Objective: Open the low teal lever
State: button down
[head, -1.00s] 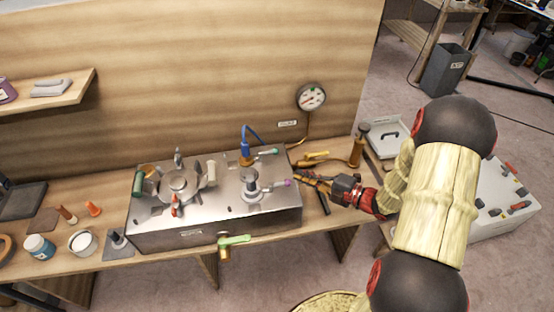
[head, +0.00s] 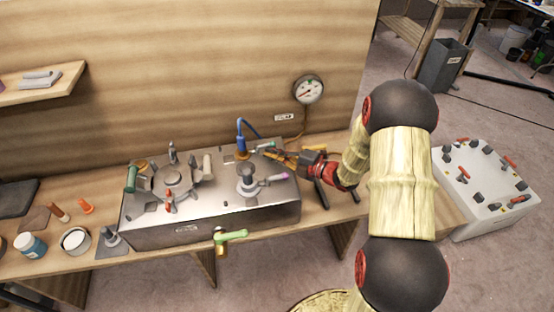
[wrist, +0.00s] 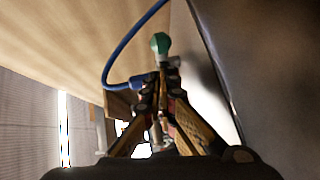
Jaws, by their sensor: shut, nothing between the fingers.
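The metal box (head: 200,228) stands on the wooden bench. A green lever (head: 232,236) projects from the box front. The blue hose (head: 250,127) arches behind, near the wall gauge (head: 308,90).

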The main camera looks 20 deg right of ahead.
jog(key=shift+w, duration=0.25)
